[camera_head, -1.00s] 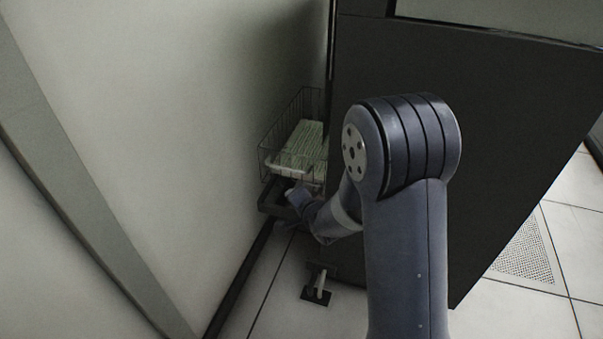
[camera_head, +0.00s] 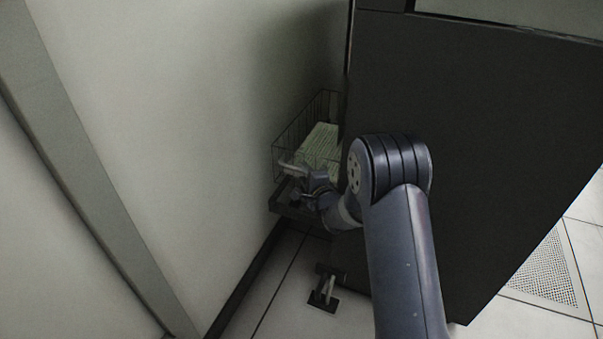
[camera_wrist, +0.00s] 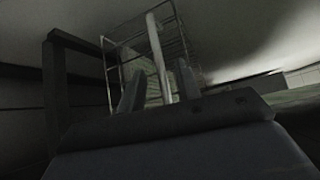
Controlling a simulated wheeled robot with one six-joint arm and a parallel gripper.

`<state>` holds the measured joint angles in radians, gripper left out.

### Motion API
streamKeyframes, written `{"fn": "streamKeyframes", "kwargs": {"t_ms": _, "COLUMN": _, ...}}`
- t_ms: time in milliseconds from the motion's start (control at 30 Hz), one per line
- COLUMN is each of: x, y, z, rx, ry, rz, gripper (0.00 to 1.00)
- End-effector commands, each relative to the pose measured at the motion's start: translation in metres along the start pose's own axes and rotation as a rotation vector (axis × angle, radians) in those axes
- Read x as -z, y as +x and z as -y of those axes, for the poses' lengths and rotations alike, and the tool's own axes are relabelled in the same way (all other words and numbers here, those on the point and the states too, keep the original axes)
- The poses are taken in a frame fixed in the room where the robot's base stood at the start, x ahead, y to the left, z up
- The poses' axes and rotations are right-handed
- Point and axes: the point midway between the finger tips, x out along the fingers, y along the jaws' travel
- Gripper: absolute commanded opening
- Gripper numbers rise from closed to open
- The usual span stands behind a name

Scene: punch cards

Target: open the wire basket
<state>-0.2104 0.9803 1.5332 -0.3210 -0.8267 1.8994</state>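The wire basket (camera_head: 281,150) stands in the narrow gap between the pale wall and the dark cabinet, with a stack of pale green cards (camera_head: 320,142) in it. A pale bar-shaped handle (camera_head: 291,168) is on its near side. My gripper (camera_head: 302,174) is at this handle, partly hidden by my own wrist. In the wrist view the two fingers of my gripper (camera_wrist: 161,78) are apart, with the pale handle (camera_wrist: 153,36) running between them. Whether either finger touches it I cannot tell. The basket's wires (camera_wrist: 113,70) show behind.
The dark cabinet (camera_head: 480,130) is close on the right and the pale wall (camera_head: 170,130) on the left. A dark frame (camera_head: 285,206) sits under the basket. A small pale lever on a dark plate (camera_head: 323,300) is low by the cabinet. Tiled floor (camera_head: 275,290) shows in front.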

Motion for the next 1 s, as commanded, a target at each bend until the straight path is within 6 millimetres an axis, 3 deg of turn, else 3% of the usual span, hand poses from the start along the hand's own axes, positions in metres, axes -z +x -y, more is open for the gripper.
{"fn": "streamKeyframes", "kwargs": {"t_ms": 100, "x": 0.000, "y": 0.017, "z": -0.001, "rx": 0.002, "ry": -0.001, "rz": 0.001, "gripper": 0.32}}
{"fn": "streamKeyframes", "kwargs": {"t_ms": 300, "x": 0.000, "y": 0.032, "z": 0.000, "rx": 0.001, "ry": 0.000, "rz": 0.000, "gripper": 0.32}}
{"fn": "streamKeyframes", "kwargs": {"t_ms": 667, "x": 0.000, "y": 0.035, "z": 0.001, "rx": 0.000, "ry": 0.000, "rz": 0.000, "gripper": 0.32}}
{"fn": "streamKeyframes", "kwargs": {"t_ms": 1000, "x": 0.000, "y": 0.034, "z": 0.000, "rx": 0.000, "ry": -0.001, "rz": 0.000, "gripper": 0.05}}
